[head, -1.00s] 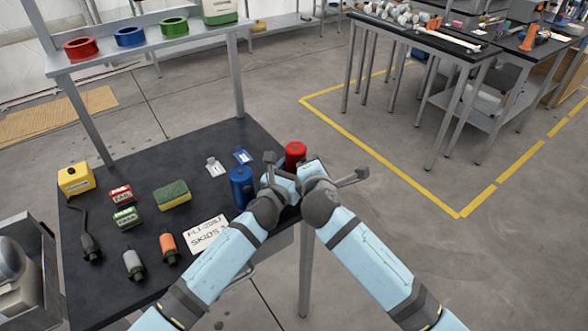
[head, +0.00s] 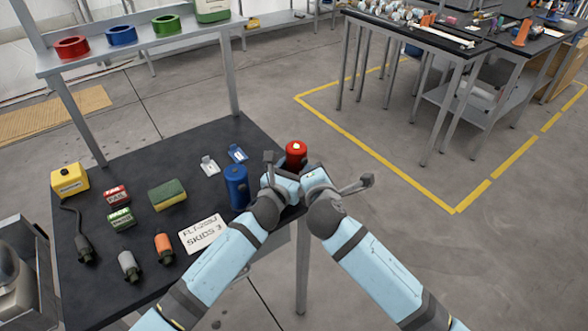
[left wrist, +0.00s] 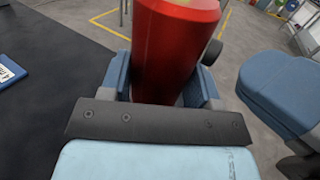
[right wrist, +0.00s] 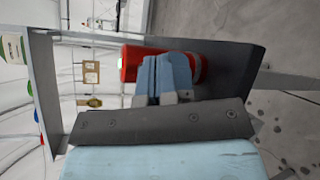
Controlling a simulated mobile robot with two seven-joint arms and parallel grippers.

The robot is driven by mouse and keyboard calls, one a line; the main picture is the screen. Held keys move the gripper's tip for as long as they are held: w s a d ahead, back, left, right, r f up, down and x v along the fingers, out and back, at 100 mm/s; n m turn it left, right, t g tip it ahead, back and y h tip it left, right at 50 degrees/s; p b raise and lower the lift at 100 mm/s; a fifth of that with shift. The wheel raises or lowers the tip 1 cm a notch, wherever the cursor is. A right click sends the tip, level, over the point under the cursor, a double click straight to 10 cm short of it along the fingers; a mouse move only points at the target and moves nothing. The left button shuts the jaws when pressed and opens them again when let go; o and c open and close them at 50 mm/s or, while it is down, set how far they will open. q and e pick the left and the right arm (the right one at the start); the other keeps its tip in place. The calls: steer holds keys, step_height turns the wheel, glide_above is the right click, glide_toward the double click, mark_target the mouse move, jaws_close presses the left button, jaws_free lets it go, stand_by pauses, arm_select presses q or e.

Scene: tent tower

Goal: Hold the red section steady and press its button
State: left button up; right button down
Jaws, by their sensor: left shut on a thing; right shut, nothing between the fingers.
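The red section (head: 296,153) is a red cylinder at the right edge of the black table, with a small pale spot on its top. In the left wrist view the red section (left wrist: 172,45) stands between the two fingers of my left gripper (left wrist: 164,88), which is shut on it. My right gripper (right wrist: 166,72) is shut and empty. In the right wrist view its fingertips lie across the red section (right wrist: 129,63), hiding its middle; I cannot tell whether they touch. The button itself cannot be made out clearly.
A blue cylinder (head: 236,186) stands left of my grippers on the black table (head: 150,240). A sponge (head: 167,194), a white sign (head: 203,233), a yellow box (head: 69,178) and other small items lie further left. Open floor is to the right.

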arm_select(q)
steer(key=shift+a, duration=0.15)
arm_select(e)
steer(key=s+d, duration=0.1)
steer(key=s, duration=0.1)
steer(key=s+d, duration=0.1)
steer(key=d, duration=0.1)
steer(key=shift+s+r, duration=0.15)
steer(key=shift+s, duration=0.25)
arm_select(q)
steer(key=o, duration=1.3)
steer(key=shift+r, duration=0.1)
